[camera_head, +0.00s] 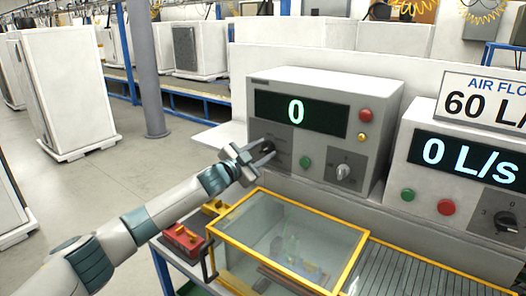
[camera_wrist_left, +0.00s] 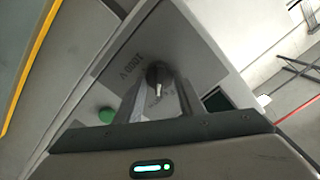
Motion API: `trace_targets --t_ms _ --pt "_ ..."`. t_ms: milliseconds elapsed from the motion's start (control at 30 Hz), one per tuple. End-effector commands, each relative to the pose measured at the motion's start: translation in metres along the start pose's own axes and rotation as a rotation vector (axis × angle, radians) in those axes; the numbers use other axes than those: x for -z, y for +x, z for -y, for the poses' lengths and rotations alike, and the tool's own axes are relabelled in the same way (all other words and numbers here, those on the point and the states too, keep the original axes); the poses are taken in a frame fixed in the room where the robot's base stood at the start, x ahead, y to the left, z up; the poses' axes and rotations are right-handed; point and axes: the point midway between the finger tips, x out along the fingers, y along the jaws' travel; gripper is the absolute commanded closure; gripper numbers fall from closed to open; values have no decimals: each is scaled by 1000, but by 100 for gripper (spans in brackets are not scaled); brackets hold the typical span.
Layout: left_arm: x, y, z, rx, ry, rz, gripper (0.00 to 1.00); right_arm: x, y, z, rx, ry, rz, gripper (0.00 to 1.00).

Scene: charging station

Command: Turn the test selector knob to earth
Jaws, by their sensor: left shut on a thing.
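The test selector knob (camera_head: 267,146) is a dark round knob on the lower left of the grey tester's front panel (camera_head: 320,143), below its display reading 0. My left gripper (camera_head: 269,152) reaches it from the front left and is shut on it. In the left wrist view the knob (camera_wrist_left: 157,73) sits between the two fingertips (camera_wrist_left: 158,92), with a white pointer mark facing the gripper. A label beside it reads 1000 V, upside down in that view. The other position labels, including earth, cannot be read. My right gripper is out of view.
A green button (camera_head: 305,162) and a second knob (camera_head: 343,171) are right of the held knob. A red button (camera_head: 366,116) is higher up. Below stands a yellow-framed clear box (camera_head: 290,240). An air-flow unit (camera_head: 460,160) reading 0 L/s stands at the right.

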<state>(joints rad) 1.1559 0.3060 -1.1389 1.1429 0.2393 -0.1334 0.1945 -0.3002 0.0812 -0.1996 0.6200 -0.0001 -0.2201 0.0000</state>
Motion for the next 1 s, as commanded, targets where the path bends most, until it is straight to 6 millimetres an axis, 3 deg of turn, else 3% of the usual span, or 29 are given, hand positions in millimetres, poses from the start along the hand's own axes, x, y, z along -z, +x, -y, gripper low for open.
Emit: trace_targets --t_ms 233,267,300,333,767,1000 --pt "-1 0 -1 -1 -1 2 87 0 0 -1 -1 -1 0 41" --pt "-1 0 -1 -1 -1 2 58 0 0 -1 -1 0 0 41" --pt "-1 0 -1 -1 -1 2 48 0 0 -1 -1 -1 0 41" --pt "-1 0 -1 -1 -1 2 46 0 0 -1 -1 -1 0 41" --pt "-1 -3 0 0 -1 0 46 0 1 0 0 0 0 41" --pt "-2 -17 -1 0 -1 -1 46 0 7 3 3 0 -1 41"
